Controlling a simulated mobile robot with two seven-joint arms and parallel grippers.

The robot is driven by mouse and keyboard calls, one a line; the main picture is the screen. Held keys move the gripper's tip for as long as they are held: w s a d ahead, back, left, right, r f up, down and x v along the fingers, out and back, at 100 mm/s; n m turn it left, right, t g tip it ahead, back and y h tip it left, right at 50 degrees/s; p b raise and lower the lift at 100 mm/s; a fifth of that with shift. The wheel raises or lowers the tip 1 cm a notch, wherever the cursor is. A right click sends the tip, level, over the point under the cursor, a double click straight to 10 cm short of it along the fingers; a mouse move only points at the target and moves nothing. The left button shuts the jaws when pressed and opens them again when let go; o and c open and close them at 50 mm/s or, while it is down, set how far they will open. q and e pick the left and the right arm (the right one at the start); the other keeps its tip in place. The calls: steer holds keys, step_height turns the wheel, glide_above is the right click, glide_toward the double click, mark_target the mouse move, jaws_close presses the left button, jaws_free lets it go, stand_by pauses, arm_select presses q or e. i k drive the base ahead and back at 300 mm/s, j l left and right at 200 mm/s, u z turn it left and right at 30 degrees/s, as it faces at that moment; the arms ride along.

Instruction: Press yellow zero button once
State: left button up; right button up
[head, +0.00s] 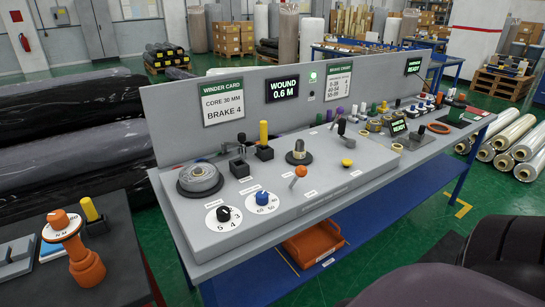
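A small yellow domed button (347,162) sits on the grey sloped control console (330,188), right of the orange-knobbed lever. Its label is too small to read. A black display (283,87) on the upright panel behind reads "WOUND 0.6 M". No gripper fingers show in the head view, so I cannot see where either gripper is relative to the button.
Large dark rolls (70,140) lie at left. Dark rounded shapes fill the lower right corner.

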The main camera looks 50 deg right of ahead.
mark_target(346, 162)
steer(key=z, duration=1.55)
